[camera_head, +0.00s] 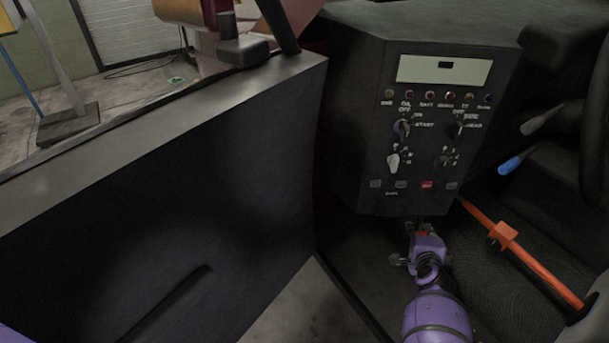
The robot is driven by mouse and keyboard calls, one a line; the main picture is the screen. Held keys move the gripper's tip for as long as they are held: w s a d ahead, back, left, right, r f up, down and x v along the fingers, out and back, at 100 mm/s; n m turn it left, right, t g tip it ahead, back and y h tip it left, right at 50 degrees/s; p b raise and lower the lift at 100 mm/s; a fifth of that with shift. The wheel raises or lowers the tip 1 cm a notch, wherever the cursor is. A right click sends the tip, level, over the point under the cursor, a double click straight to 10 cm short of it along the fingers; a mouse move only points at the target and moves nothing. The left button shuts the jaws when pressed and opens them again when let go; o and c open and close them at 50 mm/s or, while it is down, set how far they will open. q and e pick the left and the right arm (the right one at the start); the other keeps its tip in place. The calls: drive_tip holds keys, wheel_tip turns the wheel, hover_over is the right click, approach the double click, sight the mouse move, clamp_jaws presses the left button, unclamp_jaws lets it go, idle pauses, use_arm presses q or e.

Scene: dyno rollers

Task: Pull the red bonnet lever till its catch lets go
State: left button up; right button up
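A small red piece, which looks like the red bonnet lever (423,233), shows just under the lower edge of the black dash panel. My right gripper (418,238) reaches up from below and is right at it, covering most of it. The fingers are small and dark here, so I cannot tell whether they are closed around the lever or only beside it. The lever's catch does not show. My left gripper is not in view; only a purple bit of my own body shows at the bottom left corner.
The dash panel (430,130) with knobs and lights hangs right above my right gripper. The open door (160,200) fills the left. An orange bar (530,262) runs slantwise on the right. A blue-tipped stalk (510,165) sticks out above it. Bare floor shows between door and sill.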

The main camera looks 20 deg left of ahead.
drive_tip(key=o, duration=0.5)
drive_tip(key=shift+s, duration=0.15)
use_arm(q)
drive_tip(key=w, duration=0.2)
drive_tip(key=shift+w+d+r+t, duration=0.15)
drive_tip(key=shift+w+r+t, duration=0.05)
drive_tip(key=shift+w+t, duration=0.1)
use_arm(e)
drive_tip(key=v, duration=1.1)
drive_tip(key=shift+s+d+r, duration=0.1)
drive_tip(key=shift+s+r, duration=0.05)
drive_tip(key=shift+s, duration=0.25)
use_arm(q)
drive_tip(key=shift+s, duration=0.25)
